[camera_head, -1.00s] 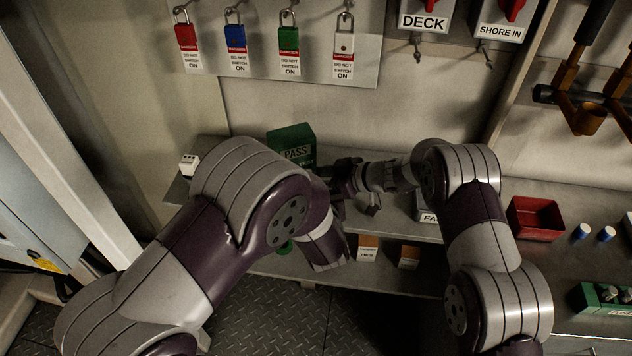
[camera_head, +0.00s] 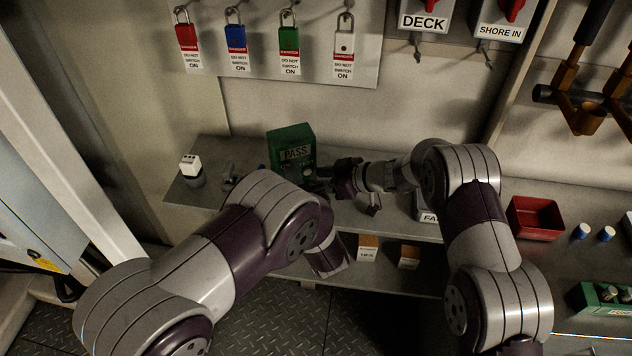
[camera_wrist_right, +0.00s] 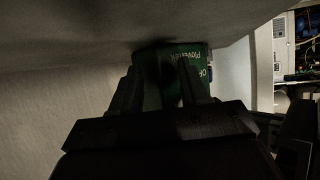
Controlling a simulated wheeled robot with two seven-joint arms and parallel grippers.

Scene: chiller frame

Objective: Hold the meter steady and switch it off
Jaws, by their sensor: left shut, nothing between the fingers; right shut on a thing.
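The meter is a green box (camera_head: 290,146) reading "PASS", standing on the upper shelf against the back wall. My right gripper (camera_head: 325,178) comes in from the right and is shut on the meter's lower right part. In the right wrist view the two dark fingers (camera_wrist_right: 162,88) lie either side of the green meter (camera_wrist_right: 186,58), and its lower part is dark. My left arm bends in front of the shelf, below the meter. Its gripper is hidden behind the arm links. The meter's switch cannot be made out.
A white block (camera_head: 190,163) on a grey round base and a small grey fitting (camera_head: 230,173) stand on the shelf, left of the meter. Small brown-and-white boxes (camera_head: 368,248) sit lower down. A red bin (camera_head: 535,218) stands at right. Padlocks (camera_head: 235,40) hang above.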

